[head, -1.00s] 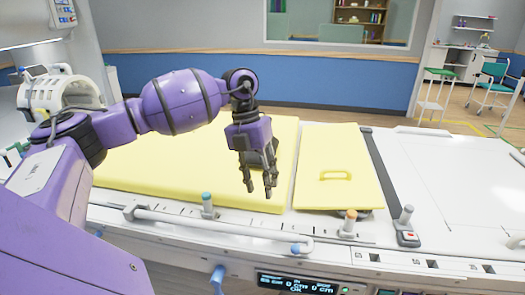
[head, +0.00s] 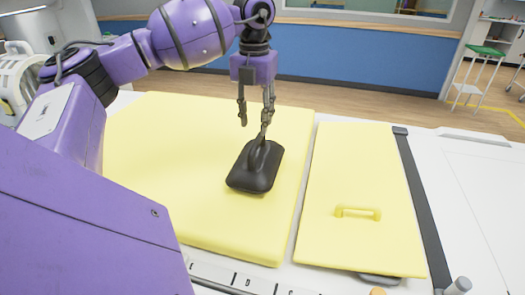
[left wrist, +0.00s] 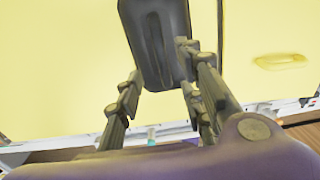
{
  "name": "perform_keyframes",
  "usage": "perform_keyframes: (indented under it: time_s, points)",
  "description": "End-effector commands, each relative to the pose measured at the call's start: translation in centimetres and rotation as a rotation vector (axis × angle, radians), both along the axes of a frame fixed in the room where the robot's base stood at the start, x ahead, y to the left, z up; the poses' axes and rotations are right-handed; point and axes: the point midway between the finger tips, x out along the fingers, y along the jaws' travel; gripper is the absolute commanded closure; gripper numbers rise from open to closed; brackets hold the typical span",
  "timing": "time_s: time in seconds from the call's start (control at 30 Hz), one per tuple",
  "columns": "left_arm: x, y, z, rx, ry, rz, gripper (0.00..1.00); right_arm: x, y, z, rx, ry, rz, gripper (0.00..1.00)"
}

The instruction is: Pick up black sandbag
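The black sandbag (head: 255,177), with a raised handle on top, lies on the large yellow pad. My left gripper (head: 255,122) is above it, fingers pointing down and spread apart, with nothing between them. One fingertip appears near the top of the handle; I cannot tell whether it touches. In the left wrist view the sandbag (left wrist: 157,35) lies beyond the open fingers (left wrist: 160,75), at the top centre. My right gripper is not in view.
The large yellow pad (head: 150,190) lies on a white table. A smaller yellow pad (head: 365,170) with a yellow handle (head: 357,212) is to its right. A dark strip (head: 420,200) runs beside it. The white surface further right is clear.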

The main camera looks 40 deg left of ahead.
Motion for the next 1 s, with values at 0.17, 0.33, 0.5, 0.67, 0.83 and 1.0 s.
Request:
perform_keyframes:
  time_s: [0.17,0.33,0.5,0.67,0.83,1.0]
  points:
    - [-0.1,0.0,-1.6,-0.001,0.003,0.0,0.65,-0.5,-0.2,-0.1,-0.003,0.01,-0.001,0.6]
    - [0.0,-0.1,-3.1,-0.002,0.002,-0.001,0.65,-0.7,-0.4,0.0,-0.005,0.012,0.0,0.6]
    - [0.2,-0.2,-5.1,-0.003,0.002,-0.001,0.65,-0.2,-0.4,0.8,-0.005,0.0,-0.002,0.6]
    - [0.3,-0.2,-7.4,-0.001,0.0,-0.001,0.65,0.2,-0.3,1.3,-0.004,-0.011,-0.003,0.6]
    - [0.4,-0.2,-7.8,0.0,-0.001,-0.001,0.65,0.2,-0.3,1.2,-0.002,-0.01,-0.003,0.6]
    - [0.3,-0.2,-7.8,0.0,0.0,-0.001,0.78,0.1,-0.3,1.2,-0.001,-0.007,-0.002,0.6]
